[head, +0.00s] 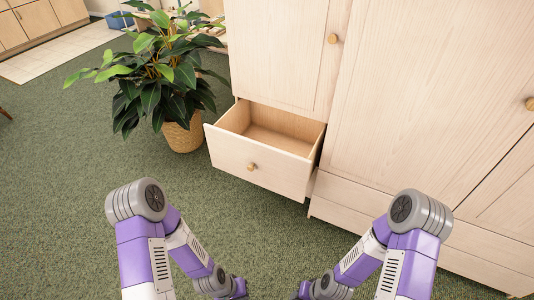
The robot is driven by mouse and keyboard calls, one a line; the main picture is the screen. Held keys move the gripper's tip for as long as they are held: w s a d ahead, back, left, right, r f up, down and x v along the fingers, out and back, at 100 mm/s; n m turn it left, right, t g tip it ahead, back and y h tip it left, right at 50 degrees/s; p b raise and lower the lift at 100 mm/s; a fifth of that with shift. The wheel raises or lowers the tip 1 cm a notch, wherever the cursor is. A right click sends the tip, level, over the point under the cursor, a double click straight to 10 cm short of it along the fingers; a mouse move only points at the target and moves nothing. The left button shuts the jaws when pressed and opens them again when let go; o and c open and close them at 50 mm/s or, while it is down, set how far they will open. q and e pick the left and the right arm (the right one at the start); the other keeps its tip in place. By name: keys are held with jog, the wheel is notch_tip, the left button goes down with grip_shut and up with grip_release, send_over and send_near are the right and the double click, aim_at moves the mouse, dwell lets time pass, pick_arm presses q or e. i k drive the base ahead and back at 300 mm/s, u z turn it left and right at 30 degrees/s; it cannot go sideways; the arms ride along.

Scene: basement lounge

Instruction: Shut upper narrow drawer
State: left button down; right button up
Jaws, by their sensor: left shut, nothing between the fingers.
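The narrow drawer (228,152) under the narrow door of the light wood wardrobe is pulled well out and looks empty. It has a round, brass-coloured knob (252,166) on its front. My left gripper (240,288) shows only in small part at the bottom edge, low in front of the drawer and apart from it. It is shut and holds nothing. My right arm (350,265) comes in from the right and its lower end is cut off by the bottom edge. The right gripper itself cannot be made out.
A leafy potted plant (160,75) in a woven pot (183,136) stands close to the left of the open drawer. The wardrobe's wide section (420,100), with closed doors and drawer fronts below, is at right. Green carpet (60,190) is clear at left and in front.

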aim_at(277, 151)
jog(key=z, duration=0.7)
jog(key=i, duration=1.3)
jog(key=u, duration=0.65)
